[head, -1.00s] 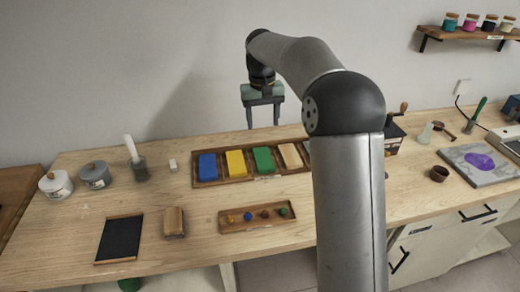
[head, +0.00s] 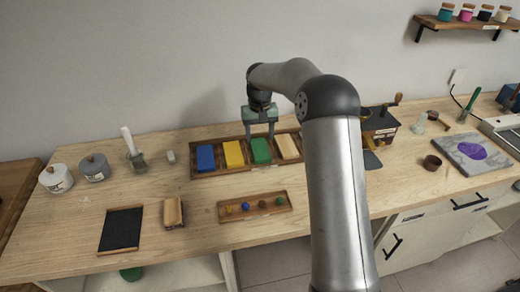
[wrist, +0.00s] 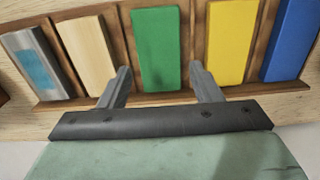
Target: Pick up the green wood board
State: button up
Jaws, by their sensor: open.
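The green wood board (head: 261,151) stands in a wooden rack on the bench, between the yellow board (head: 233,154) and the plain wood board (head: 287,147). In the wrist view the green board (wrist: 157,48) lies between my two fingers, with a gap on each side. My gripper (head: 260,134) is open and empty, just over the back end of the green board in the head view. In the wrist view my gripper (wrist: 160,85) has one finger toward the plain board and one toward the yellow board. I cannot tell the exact height of the fingertips.
The wooden rack (head: 208,174) also holds a blue board (head: 205,158), and a grey board with a blue patch (wrist: 36,62) shows in the wrist view. A tray of small coloured knobs (head: 225,217) lies in front. A hand-cranked box (head: 379,127) stands right of the rack.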

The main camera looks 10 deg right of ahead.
aim_at(260, 148)
jog(key=shift+d+f+p, duration=0.1)
jog(key=shift+f+p, duration=0.8)
jog(key=shift+f, duration=1.75)
jog(key=c, duration=0.6)
jog(key=shift+r, duration=0.1)
jog(key=shift+c, duration=0.2)
